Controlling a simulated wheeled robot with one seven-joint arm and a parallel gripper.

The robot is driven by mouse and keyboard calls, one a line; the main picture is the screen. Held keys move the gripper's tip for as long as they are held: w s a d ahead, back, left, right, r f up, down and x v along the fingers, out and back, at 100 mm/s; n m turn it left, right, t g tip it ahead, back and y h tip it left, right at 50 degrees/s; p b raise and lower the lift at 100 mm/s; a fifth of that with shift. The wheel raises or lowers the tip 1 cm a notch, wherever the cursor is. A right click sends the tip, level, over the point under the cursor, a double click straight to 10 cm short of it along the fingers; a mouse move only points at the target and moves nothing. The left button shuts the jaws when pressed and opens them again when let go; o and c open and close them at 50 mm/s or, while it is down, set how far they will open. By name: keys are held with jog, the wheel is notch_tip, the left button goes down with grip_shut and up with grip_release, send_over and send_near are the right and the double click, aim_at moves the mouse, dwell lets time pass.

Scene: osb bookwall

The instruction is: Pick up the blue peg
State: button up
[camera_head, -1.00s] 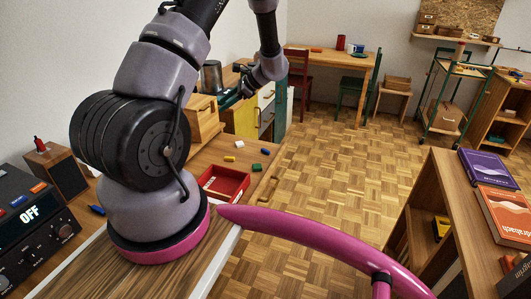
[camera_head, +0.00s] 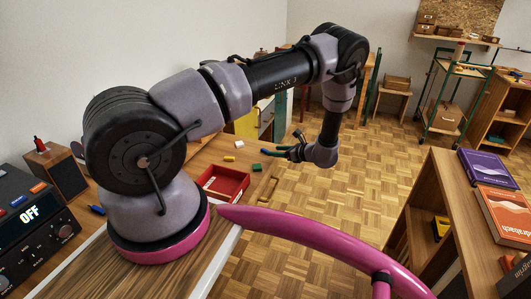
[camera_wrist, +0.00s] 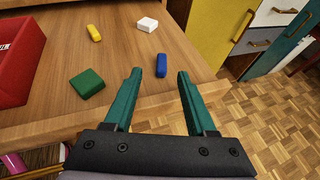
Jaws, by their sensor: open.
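The blue peg (camera_wrist: 161,65) lies on the wooden table (camera_wrist: 120,50) near its edge in the wrist view. My gripper (camera_wrist: 159,74) is open and empty. Its two green fingers point at the peg, which shows between the fingertips in that picture; I cannot tell how much gap is left.
A green block (camera_wrist: 87,83), a yellow block (camera_wrist: 94,33) and a white block (camera_wrist: 148,24) lie near the peg. A red tray (camera_head: 223,184) stands nearby. Yellow and white cabinet fronts (camera_wrist: 222,28) stand beyond the table. A bookshelf (camera_head: 420,190) stands at right; the floor between is clear.

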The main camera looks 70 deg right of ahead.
aim_at(266, 150)
jog(key=x, duration=0.5)
jog(key=shift+w+d+f, duration=0.1)
jog(key=shift+d+f, duration=0.05)
jog(key=shift+d, duration=0.1)
grip_shut()
